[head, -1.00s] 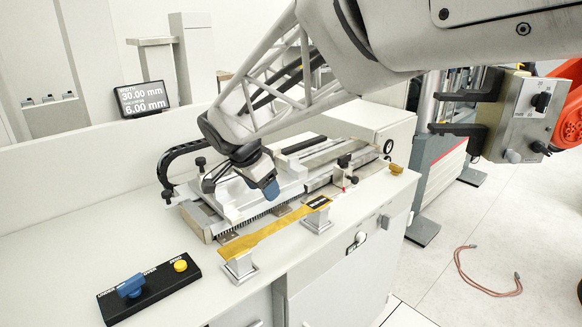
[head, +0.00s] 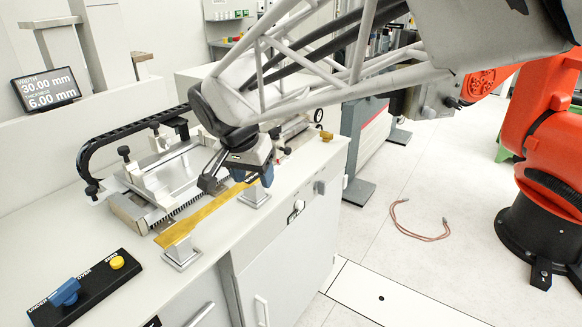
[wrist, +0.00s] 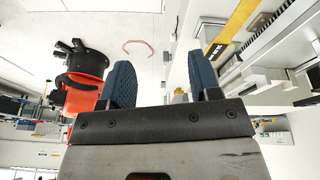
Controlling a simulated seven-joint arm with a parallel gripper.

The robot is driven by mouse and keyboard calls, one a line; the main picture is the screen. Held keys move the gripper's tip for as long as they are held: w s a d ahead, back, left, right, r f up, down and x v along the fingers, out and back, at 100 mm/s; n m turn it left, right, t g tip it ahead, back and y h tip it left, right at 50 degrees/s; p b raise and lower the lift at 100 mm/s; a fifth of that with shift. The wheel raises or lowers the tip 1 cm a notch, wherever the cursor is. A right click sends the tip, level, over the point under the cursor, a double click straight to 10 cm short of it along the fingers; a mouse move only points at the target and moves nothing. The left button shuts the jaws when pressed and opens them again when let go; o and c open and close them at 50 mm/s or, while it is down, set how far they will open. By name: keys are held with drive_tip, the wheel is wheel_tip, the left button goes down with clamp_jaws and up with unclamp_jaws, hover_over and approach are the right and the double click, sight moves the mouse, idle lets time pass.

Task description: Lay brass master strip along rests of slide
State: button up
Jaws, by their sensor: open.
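The brass master strip (head: 205,212) lies across two grey rest blocks in front of the slide, near the cabinet's front edge. Its far end carries a dark label, partly hidden by my gripper in the head view. The strip also shows at upper right in the wrist view (wrist: 238,25). The slide (head: 180,180), with a toothed rack edge, lies behind the strip on the cabinet top. My gripper (head: 250,178) is over the strip's far end in the head view. In the wrist view its blue fingers (wrist: 165,82) stand apart with nothing between them.
A black cable chain (head: 105,132) arches behind the slide. A black control box (head: 85,287) with blue and yellow knobs sits at the cabinet's near left. A display (head: 46,88) reads 30.00 mm and 6.00 mm. A reddish cable (head: 418,232) lies on the open floor.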

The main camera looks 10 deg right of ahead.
drive_tip(key=s+d+f+n+y, duration=0.1)
drive_tip(key=s+d+f+n, duration=0.1)
drive_tip(key=s+d, duration=0.5)
drive_tip(key=s+d+f+n+y, duration=0.1)
drive_tip(key=s+d+n, duration=0.3)
drive_tip(key=s+d, duration=0.4)
drive_tip(key=shift+s+d+f, duration=0.25)
drive_tip(key=shift+s+f, duration=0.65)
drive_tip(key=shift+s, duration=1.75)
